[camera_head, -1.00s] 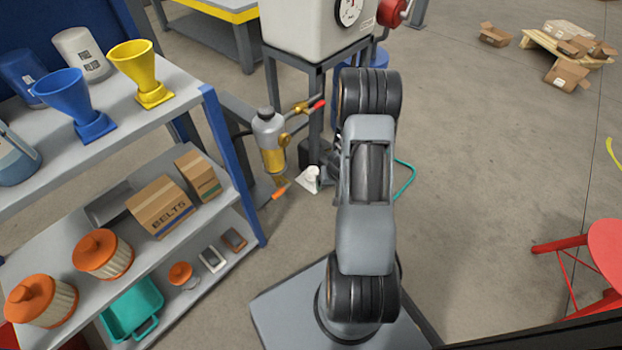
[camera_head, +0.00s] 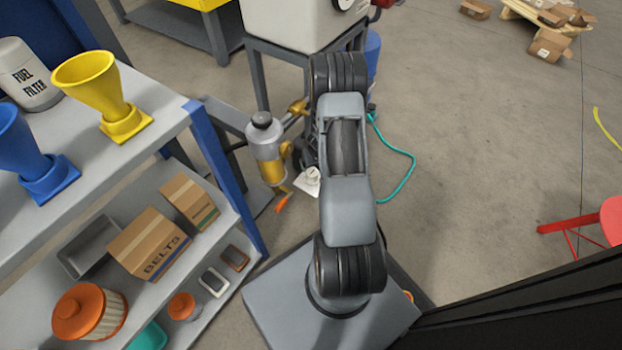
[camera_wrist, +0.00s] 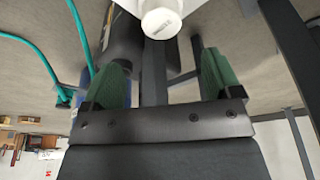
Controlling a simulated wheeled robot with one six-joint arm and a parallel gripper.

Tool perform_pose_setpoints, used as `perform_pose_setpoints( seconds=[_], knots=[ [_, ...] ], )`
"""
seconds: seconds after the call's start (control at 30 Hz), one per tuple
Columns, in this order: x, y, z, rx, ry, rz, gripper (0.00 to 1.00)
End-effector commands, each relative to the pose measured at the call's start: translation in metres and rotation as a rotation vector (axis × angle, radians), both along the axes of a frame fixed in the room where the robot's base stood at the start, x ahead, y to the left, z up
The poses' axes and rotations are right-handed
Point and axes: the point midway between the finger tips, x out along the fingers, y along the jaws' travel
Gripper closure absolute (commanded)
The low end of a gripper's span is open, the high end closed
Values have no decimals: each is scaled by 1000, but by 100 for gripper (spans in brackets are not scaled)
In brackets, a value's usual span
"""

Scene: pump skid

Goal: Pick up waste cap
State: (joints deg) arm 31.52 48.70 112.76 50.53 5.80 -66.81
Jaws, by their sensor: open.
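A white round cap (camera_wrist: 162,20) with small unreadable print shows at the top of the wrist view, on a white body cut off by the frame edge. A small white piece with a round top (camera_head: 312,176) shows low by the pump stand in the head view and looks like the same thing. My gripper (camera_wrist: 161,62) has two green fingers spread wide, with nothing between them. The cap lies beyond the fingertips, near the middle of the gap, and appears apart from them.
A grey and brass cylinder (camera_head: 267,147) stands left of the white piece. A shelf (camera_head: 190,125) with funnels and a belts box (camera_head: 149,244) fills the left. A teal hose (camera_head: 408,168) lies on the floor at right.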

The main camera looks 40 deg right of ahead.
Motion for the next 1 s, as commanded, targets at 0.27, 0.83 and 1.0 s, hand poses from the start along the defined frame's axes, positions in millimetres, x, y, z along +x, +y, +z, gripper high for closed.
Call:
perform_pose_setpoints(
  seconds=[0.27, 0.83, 1.0],
  knots=[
    [10, 0, -36, 0, 0, 4, 16],
    [19, -5, -84, 0, 1, 0, 16],
    [22, -5, -90, 0, 0, 0, 16]
  ],
)
